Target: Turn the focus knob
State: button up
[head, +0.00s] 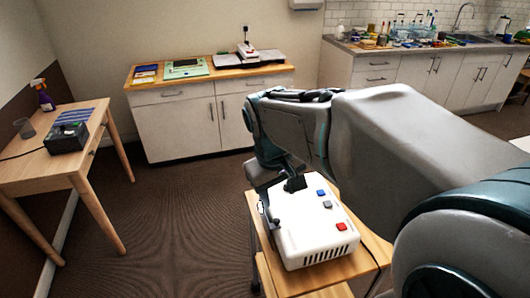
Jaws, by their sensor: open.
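A white box-shaped device (315,232) with blue, grey and red buttons and a slotted vent stands on a small wooden table in front of me. I cannot clearly make out the focus knob; the device's far left end is partly covered by my arm. My gripper (267,211) points down at the device's left side, close to its far left corner. Its jaws are open, and nothing shows between them. I cannot tell whether the fingers touch the device. A dark part beside the gripper at that corner is too small to identify.
The small wooden table (345,270) has little bare room around the device. A left table (30,170) holds a black device, a cup and a spray bottle. Cabinets (180,128) and a cluttered sink counter line the back. The carpeted floor (185,205) at left is clear.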

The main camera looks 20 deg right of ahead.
jog(key=w+d+f+n+g+h+p, duration=0.1)
jog(key=w+d+n+g, duration=0.1)
jog(key=w, duration=0.8)
jog(key=w+d+f+n+g+p, duration=0.2)
jog(key=w+n, duration=0.1)
jog(key=w, duration=0.8)
jog(key=w+d+f, duration=0.3)
jog(key=w+f, duration=0.1)
jog(key=shift+g, duration=0.3)
jog(key=p+x, duration=0.1)
jog(key=x, duration=0.3)
jog(key=p+x, duration=0.1)
jog(key=x, duration=0.4)
jog(key=p+x, duration=0.1)
jog(key=x, duration=0.3)
jog(key=shift+d+f, duration=0.3)
jog(key=shift+d, duration=0.05)
jog(key=c, duration=1)
